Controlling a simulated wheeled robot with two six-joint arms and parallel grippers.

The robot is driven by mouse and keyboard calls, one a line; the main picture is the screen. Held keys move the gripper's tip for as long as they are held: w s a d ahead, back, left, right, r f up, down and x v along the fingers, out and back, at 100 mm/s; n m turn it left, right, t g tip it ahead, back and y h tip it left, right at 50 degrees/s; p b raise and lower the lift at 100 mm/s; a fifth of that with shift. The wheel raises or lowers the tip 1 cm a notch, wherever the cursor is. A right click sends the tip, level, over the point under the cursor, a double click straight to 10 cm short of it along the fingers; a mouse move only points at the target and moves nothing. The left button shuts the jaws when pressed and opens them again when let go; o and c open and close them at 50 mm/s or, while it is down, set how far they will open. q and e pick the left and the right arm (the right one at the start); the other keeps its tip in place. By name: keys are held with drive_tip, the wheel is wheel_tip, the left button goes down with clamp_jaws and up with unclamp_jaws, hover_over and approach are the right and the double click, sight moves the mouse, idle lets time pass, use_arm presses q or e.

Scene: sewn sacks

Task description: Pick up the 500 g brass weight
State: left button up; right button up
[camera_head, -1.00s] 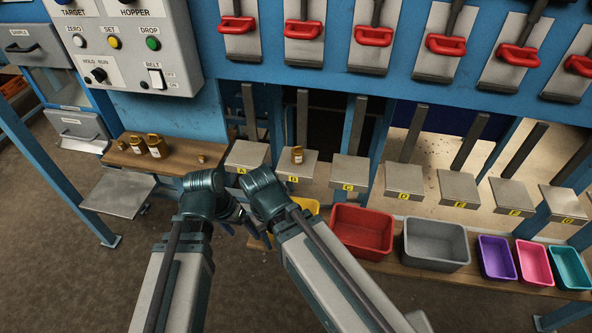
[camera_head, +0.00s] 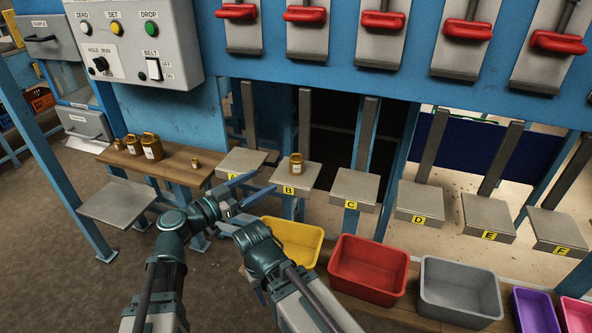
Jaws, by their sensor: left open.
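Several brass weights are in view, and their labels are too small for me to tell which is 500 g. One brass weight (camera_head: 296,164) stands upright on plate B (camera_head: 283,178). On the wooden shelf (camera_head: 175,163) at left stand a large brass weight (camera_head: 152,147), a medium one (camera_head: 133,145), a smaller one (camera_head: 118,144) and a small one (camera_head: 195,163) apart at the right. My left gripper (camera_head: 266,180) is open and empty, its blue fingers pointing right by plates A and B, left of the weight on B. My right gripper's fingers (camera_head: 260,297) are mostly hidden by its wrist.
Plates C (camera_head: 354,187), D (camera_head: 419,202), E (camera_head: 486,217) and F (camera_head: 557,230) are empty. Yellow (camera_head: 292,242), red (camera_head: 368,270) and grey (camera_head: 460,291) bins stand below. Red handles hang above. A control panel (camera_head: 130,45) is at upper left.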

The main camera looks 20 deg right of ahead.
sight(291, 162)
use_arm(q)
drive_tip(key=x, duration=0.8)
drive_tip(key=shift+w+d+r, duration=0.1)
drive_tip(key=shift+d, duration=0.15)
drive_tip(key=shift+r+p+x, duration=0.15)
drive_tip(key=shift+x, duration=1.2)
drive_tip(key=shift+r+p+x, duration=0.1)
drive_tip(key=shift+p+x, duration=0.05)
drive_tip(key=shift+x, duration=1.2)
drive_tip(key=shift+a, duration=0.1)
clamp_jaws()
